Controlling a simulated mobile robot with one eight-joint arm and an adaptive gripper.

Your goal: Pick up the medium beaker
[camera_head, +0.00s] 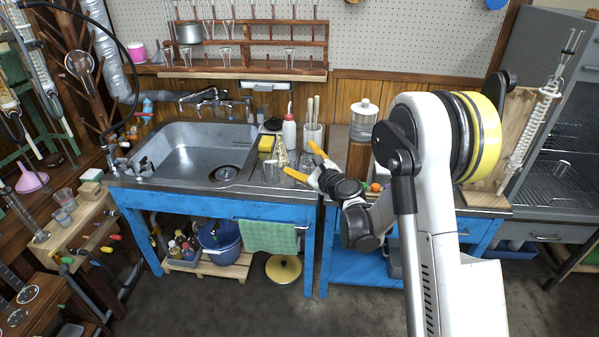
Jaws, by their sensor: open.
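My gripper (299,159) has yellow fingers spread apart over the right end of the sink counter. A clear glass vessel (306,163) shows between and just beyond the fingers. It is small and partly covered by them, and I cannot tell whether they touch it. Another clear glass vessel (271,172) stands to the left of the fingers on the counter. I cannot tell from size which of these is the medium beaker. Two more glass vessels stand on the wooden stand at the left, one in front (62,217) and one behind it (65,198).
A white squeeze bottle (289,132), a yellow sponge (267,143) and a holder with brushes (312,135) stand close behind my gripper. The steel sink (190,155) lies to the left. A lidded glass jar (363,120) stands to the right, near my arm.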

